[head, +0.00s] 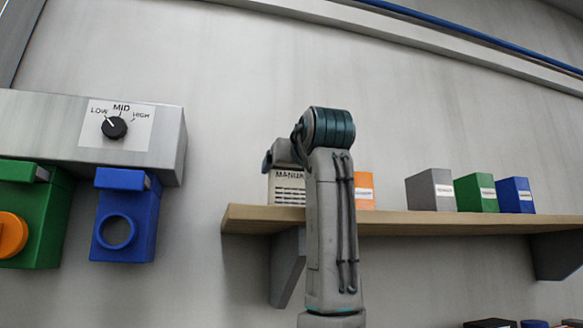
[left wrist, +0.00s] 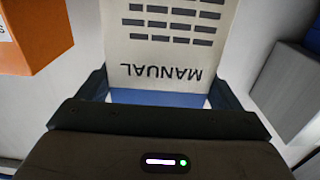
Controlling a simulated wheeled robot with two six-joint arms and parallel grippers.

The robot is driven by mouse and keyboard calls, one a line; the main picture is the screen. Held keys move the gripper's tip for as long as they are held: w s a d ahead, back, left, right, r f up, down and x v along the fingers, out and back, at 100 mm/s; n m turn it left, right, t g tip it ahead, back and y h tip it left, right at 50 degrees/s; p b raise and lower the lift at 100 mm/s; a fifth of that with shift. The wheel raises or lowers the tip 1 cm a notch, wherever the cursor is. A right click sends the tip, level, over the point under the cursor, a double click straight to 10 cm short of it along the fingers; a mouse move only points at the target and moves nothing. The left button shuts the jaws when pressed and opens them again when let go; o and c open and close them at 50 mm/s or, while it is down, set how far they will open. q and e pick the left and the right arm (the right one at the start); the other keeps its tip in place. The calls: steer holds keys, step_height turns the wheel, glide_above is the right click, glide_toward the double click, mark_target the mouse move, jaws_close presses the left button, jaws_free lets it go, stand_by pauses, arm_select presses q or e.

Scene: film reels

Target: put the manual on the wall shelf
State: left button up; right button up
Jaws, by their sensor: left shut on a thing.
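The manual (head: 287,189) is a cream booklet with dark print, upright at the left end of the wall shelf (head: 440,218). In the head view my left arm hides part of it. In the left wrist view the manual (left wrist: 176,45) appears upside down between the fingers of my left gripper (left wrist: 158,97), which is shut on it. In the head view the left gripper (head: 272,160) is at the manual's top, mostly hidden behind my arm. I cannot tell whether the manual's bottom touches the shelf board. My right gripper is not in view.
An orange box (head: 364,191) stands just right of the manual. Grey (head: 430,190), green (head: 475,193) and blue (head: 515,195) boxes stand farther right on the shelf. A dial panel (head: 165,140) with green and blue units is on the left wall. Shelf room shows between the orange and grey boxes.

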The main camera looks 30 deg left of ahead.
arm_select(q)
steer(key=shift+s, duration=0.1)
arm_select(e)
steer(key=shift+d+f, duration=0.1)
arm_select(q)
steer(key=o, duration=0.9)
steer(key=shift+a+f, duration=0.1)
steer(key=b+v, duration=0.2)
steer(key=v, duration=0.4)
steer(key=b+v, duration=0.1)
steer(key=v, duration=0.3)
steer(key=shift+s+d, duration=0.1)
steer(key=shift+d, duration=0.3)
steer(key=shift+s+d+b, duration=0.3)
steer(key=shift+s+d, duration=0.15)
steer(key=shift+s, duration=0.05)
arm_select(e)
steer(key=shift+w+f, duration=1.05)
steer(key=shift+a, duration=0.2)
